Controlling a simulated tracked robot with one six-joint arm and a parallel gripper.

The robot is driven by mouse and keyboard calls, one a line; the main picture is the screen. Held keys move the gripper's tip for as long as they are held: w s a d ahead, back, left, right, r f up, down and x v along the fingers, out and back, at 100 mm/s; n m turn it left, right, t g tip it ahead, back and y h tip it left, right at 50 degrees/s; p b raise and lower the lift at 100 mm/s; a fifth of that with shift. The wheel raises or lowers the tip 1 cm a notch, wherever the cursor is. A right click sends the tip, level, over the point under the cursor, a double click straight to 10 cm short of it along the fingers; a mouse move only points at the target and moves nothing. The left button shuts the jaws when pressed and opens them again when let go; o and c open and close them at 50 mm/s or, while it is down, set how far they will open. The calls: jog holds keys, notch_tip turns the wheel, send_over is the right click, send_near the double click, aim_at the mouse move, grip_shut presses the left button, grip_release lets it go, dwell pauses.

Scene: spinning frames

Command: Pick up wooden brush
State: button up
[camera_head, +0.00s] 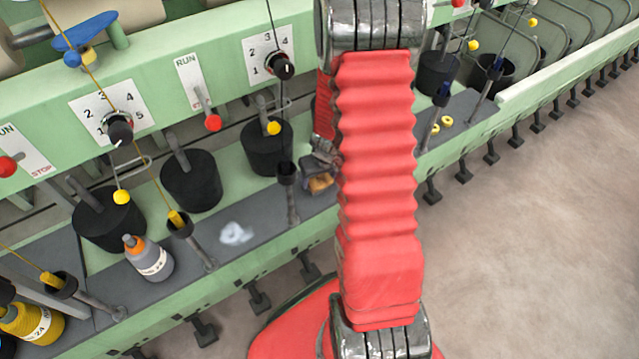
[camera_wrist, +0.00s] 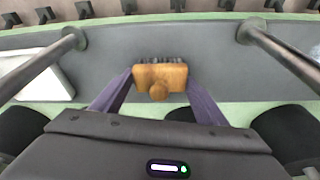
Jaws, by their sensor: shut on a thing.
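The wooden brush (camera_wrist: 160,77) lies between the two purple fingers of my gripper (camera_wrist: 160,92) in the wrist view, over the grey ledge. It is orange-brown, with a round knob towards me and dark bristles on its far side. My fingers are shut on its two ends. In the head view a small part of the brush (camera_head: 320,182) shows left of my red arm, with part of my gripper (camera_head: 322,165) above it. The rest is hidden by the arm. I cannot tell whether the brush still touches the ledge.
Metal rods (camera_wrist: 45,62) and (camera_wrist: 280,58) stand on both sides of my gripper. A white object (camera_wrist: 45,84) lies at left. In the head view, black cylinders (camera_head: 190,180), a bottle (camera_head: 149,258) and white fluff (camera_head: 236,233) are on the green machine's ledge. Open floor is right.

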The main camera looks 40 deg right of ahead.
jog(key=shift+r, duration=0.15)
jog(key=shift+r, duration=4.9)
jog(key=o, duration=0.5)
jog(key=shift+c, duration=0.2)
jog(key=c, duration=0.3)
